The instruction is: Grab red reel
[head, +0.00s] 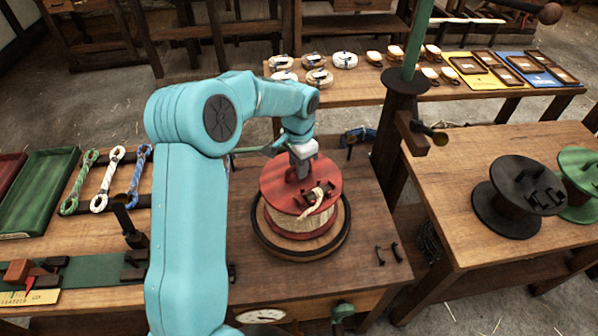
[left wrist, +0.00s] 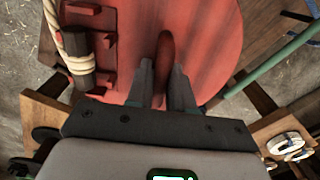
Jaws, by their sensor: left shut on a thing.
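The red reel (head: 282,197), wound with pale rope, stands upright on a dark round base (head: 262,237) on the middle table. My left gripper (head: 299,172) comes down on it from above. In the left wrist view, the two fingers of the left gripper (left wrist: 160,92) are shut on the upright handle (left wrist: 165,55) that rises from the reel's red top (left wrist: 210,45). Beside the fingers, a dark peg with a rope end (left wrist: 75,45) stands on the same top. My right gripper is in neither view.
A black reel (head: 515,195) and a green reel (head: 580,165) stand on the right table. A post (head: 400,110) rises close to the right of the red reel. Rope hanks (head: 107,180) and a green tray (head: 40,190) lie at the left. Rope coils (head: 345,60) lie on the back bench.

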